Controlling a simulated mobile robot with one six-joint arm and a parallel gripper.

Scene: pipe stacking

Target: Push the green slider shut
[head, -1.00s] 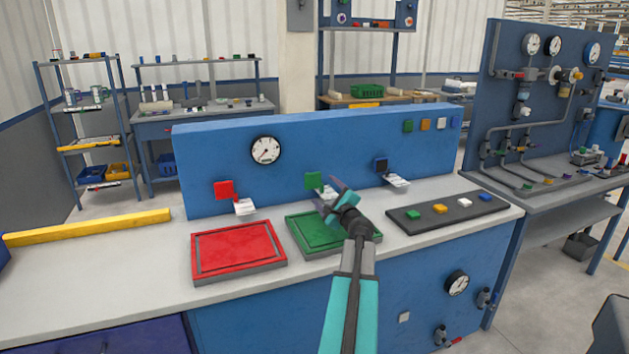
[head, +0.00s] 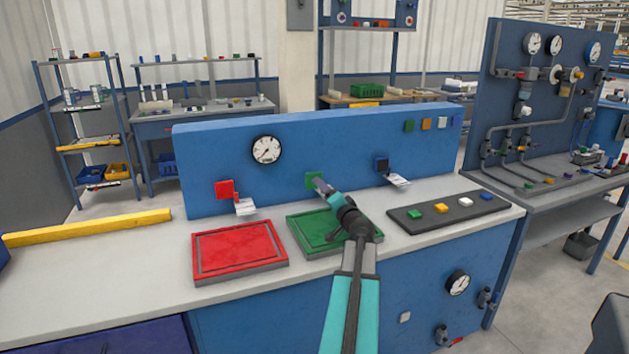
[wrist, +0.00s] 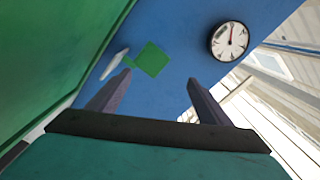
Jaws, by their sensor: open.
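A small green square block (head: 312,179) sits on the upright blue panel (head: 220,150), above the green tray. It shows as a green diamond in the wrist view (wrist: 151,60), with a pale plate (wrist: 115,64) beside it. My gripper (head: 324,190) is in front of the panel, just below and right of the green block, and covers the plate there in the head view. In the wrist view its two fingers (wrist: 157,88) are spread with nothing between them, and the green block lies beyond the tips. I cannot tell whether they touch it.
A green tray (head: 296,234) lies under my gripper, with a red tray (head: 238,277) to its left. A red block (head: 224,189) and a dark blue block (head: 381,164) sit on the panel to either side. A dark strip (head: 440,228) holds several coloured blocks.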

